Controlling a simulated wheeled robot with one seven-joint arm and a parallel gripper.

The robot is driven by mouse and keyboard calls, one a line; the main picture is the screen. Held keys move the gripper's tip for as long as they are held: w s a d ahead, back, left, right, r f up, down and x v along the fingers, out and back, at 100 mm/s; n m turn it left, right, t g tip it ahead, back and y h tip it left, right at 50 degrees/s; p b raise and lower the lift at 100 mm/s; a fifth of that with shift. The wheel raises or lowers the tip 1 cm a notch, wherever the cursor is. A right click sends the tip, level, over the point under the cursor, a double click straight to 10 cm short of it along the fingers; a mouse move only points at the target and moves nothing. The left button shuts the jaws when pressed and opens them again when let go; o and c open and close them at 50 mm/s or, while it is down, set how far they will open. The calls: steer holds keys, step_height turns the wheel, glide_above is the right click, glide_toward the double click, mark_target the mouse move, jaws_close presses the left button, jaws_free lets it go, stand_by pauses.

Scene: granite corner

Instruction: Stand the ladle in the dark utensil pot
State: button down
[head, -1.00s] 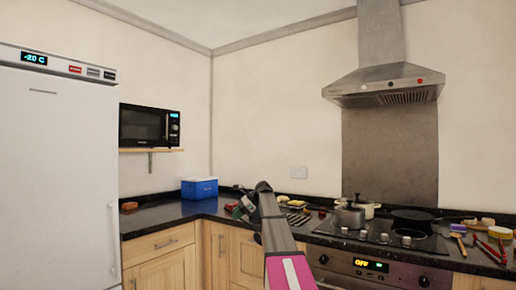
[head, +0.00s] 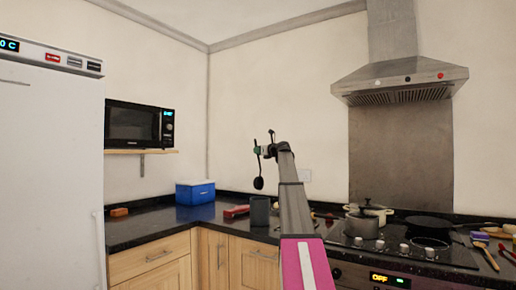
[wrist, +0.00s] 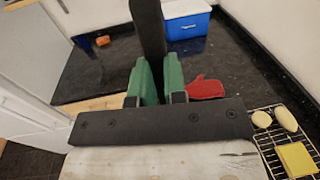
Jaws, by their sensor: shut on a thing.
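The dark ladle (head: 258,183) hangs with its round bowl down in the head view. My gripper (head: 264,150), with green fingers, is shut on its handle. In the wrist view the fingers (wrist: 160,82) close on the dark handle (wrist: 148,28), which runs up out of the picture. The dark utensil pot (head: 260,212) stands upright on the counter below the ladle, partly beside my arm. The bowl shows just above the pot's rim with a gap between; how their depths compare is unclear. I cannot make out the pot in the wrist view.
A red mitt (head: 235,211) lies left of the pot. A blue box (head: 195,193) and an orange block (head: 119,212) are further left. A wire rack (wrist: 285,140) lies at right in the wrist view. Pots (head: 362,226) stand on the hob. The left counter is mostly clear.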

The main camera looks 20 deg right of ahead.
steer(key=shift+m+t+h, duration=0.3)
steer(key=shift+t, duration=0.1)
steer(key=shift+w+d+f, duration=0.3)
steer(key=shift+f, duration=1.9)
steer(key=shift+w+d+f, duration=0.25)
steer(key=shift+d+f, duration=0.1)
steer(key=shift+f, duration=1.9)
steer(key=shift+w+d+f, duration=0.3)
steer(key=shift+f, duration=1.9)
steer(key=c, duration=1.1)
jaws_free()
steer(key=v, duration=1)
steer(key=shift+s, duration=0.4)
steer(key=shift+d, duration=0.15)
